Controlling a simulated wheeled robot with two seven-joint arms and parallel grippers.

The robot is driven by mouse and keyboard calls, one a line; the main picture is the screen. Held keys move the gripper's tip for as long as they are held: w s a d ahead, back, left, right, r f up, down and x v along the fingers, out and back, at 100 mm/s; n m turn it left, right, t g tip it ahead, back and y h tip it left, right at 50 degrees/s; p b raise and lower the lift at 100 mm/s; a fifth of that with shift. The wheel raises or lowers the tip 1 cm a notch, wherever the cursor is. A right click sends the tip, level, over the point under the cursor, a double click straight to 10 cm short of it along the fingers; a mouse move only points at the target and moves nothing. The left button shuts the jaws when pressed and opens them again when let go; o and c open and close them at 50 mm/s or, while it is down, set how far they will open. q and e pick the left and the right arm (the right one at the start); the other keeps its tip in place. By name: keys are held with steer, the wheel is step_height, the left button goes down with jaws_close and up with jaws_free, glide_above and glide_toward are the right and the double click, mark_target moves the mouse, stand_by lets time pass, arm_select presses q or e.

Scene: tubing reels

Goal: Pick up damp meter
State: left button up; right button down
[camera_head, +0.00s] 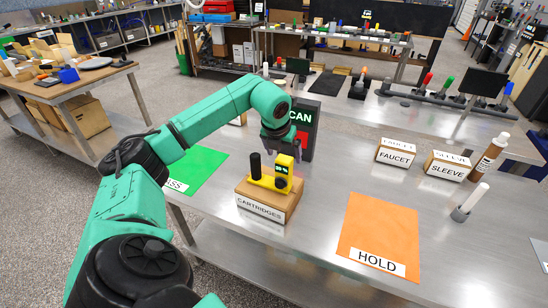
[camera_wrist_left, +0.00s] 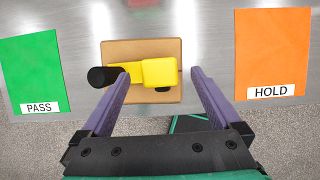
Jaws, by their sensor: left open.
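The damp meter (camera_head: 284,168) is a yellow device with a small dark display and a black upright part beside it. It rests on top of a wooden box labelled CARTRIDGES (camera_head: 262,208). In the left wrist view the yellow meter (camera_wrist_left: 158,72) lies across the box, its black end (camera_wrist_left: 103,76) at the left. My left gripper (camera_head: 284,147) is open and points down above the meter. In the wrist view its purple fingers (camera_wrist_left: 160,74) appear on either side of the yellow body, with nothing gripped. Whether they touch it is unclear. My right gripper is out of view.
A green PASS mat (camera_head: 198,168) lies left of the box, and an orange HOLD mat (camera_head: 378,228) lies right. A dark SCAN stand (camera_head: 306,122) is just behind the gripper. FAUCET (camera_head: 396,157) and SLEEVE (camera_head: 446,168) boxes, a bottle and a white tube stand at right.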

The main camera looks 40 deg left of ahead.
mark_target(284, 159)
arm_select(q)
steer(key=p+x, duration=0.1)
steer(key=x, duration=0.3)
steer(key=shift+s+p, duration=0.15)
steer(key=shift+p, duration=0.15)
steer(key=shift+f, duration=0.15)
jaws_close()
